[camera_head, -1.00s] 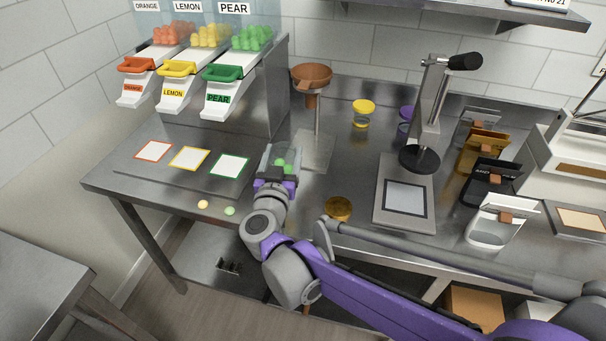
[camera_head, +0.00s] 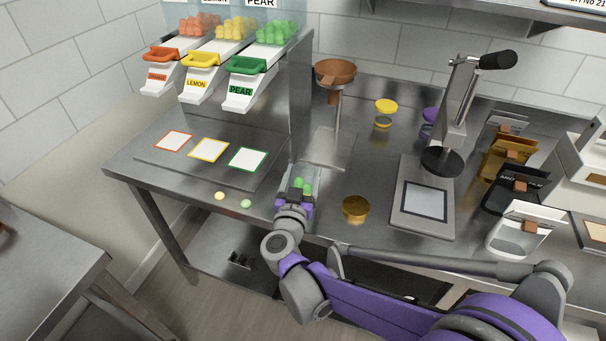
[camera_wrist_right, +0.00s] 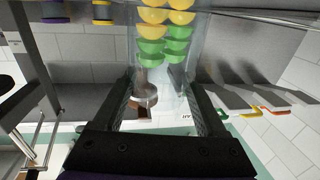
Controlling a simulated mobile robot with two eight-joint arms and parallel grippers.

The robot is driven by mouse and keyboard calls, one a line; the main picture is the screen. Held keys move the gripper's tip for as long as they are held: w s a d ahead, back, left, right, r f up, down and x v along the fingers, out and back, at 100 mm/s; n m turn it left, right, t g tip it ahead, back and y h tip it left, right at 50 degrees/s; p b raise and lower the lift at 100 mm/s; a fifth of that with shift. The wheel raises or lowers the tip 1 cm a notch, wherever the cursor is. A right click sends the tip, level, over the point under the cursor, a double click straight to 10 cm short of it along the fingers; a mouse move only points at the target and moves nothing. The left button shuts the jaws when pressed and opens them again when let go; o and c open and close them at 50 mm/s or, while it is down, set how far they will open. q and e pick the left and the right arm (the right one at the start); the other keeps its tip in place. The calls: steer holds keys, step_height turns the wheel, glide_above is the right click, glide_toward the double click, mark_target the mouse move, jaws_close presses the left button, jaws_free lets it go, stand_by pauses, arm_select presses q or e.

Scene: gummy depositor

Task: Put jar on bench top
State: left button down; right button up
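My right gripper (camera_head: 298,192) is shut on a clear jar (camera_head: 303,176) holding green gummies. In the right wrist view, the jar (camera_wrist_right: 172,78) stands between the two fingers, and yellow and green gummies show inside. In the head view the jar is over the front part of the steel bench top (camera_head: 325,200), right of the green-framed mat. I cannot tell whether its base touches the surface. My left gripper is not in view.
A gold lid-like disc (camera_head: 355,208) lies to the right, beside a scale-like plate (camera_head: 424,203) with a lever stand. A copper funnel (camera_head: 335,72) stands behind. Two loose gummies (camera_head: 233,200) lie near the front edge. The bench between jar and disc is clear.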

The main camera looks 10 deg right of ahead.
steer(key=o, duration=0.4)
steer(key=shift+c, duration=0.2)
steer(key=shift+r, duration=0.15)
steer(key=v, duration=1.2)
step_height(320, 180, up, 4)
steer(key=a+n+t+y, duration=0.25)
steer(key=n+y, duration=0.25)
steer(key=y, duration=0.3)
steer(key=s+d+f+g, duration=0.5)
steer(key=s+f+g, duration=0.2)
steer(key=s+f, duration=0.2)
steer(key=s+d+f+g, duration=0.5)
steer(key=s+f+g, duration=0.2)
steer(key=s+f, duration=0.2)
steer(key=shift+s+d, duration=0.35)
steer(key=shift+s, duration=0.25)
